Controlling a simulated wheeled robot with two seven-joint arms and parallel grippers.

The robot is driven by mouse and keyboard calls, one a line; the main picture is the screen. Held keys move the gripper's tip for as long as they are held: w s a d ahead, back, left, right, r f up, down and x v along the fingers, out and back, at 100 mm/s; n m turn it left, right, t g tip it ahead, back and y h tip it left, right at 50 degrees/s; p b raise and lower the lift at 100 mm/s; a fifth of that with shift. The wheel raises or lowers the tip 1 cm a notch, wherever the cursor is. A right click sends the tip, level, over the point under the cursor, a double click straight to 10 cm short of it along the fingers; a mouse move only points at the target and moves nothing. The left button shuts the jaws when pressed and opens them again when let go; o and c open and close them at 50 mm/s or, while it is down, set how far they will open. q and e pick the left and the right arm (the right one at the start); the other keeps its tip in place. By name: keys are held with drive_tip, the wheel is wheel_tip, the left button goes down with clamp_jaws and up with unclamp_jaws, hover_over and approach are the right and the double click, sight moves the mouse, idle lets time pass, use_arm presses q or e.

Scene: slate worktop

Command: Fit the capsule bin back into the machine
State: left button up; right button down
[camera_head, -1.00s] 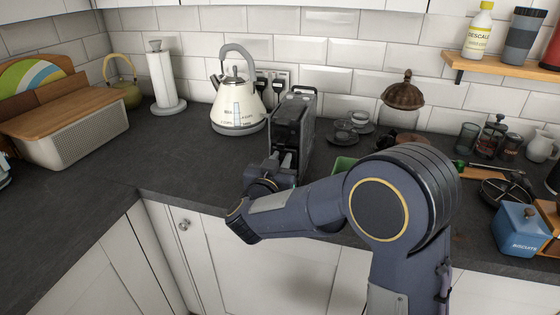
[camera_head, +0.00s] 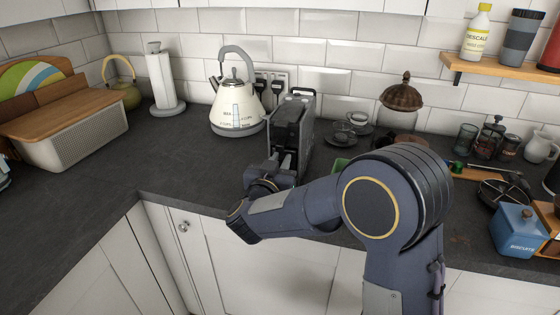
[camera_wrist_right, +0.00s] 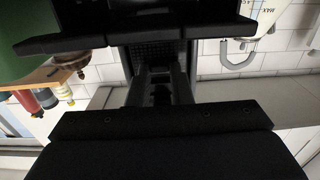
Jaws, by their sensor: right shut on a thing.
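The dark grey coffee machine (camera_head: 293,125) stands upright on the worktop, right of the cream kettle. My right gripper (camera_head: 278,163) is at the lower front of the machine. In the right wrist view, its fingers (camera_wrist_right: 160,88) are shut on a small dark part, which I take to be the capsule bin (camera_wrist_right: 160,73). The bin lies against or partly inside the dark machine; I cannot tell how deep. In the head view the bin is hidden by my gripper and the machine. My left gripper is not in view.
The cream kettle (camera_head: 238,108) stands close to the machine's left. Glass cups (camera_head: 344,135) stand to its right, and a green item (camera_head: 341,164) is partly hidden by my right arm. The worktop (camera_head: 180,165) front left of the machine is clear.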

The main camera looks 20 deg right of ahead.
drive_tip(key=c, duration=1.2)
unclamp_jaws()
drive_tip(key=shift+c, duration=0.2)
drive_tip(key=shift+s+a, duration=0.1)
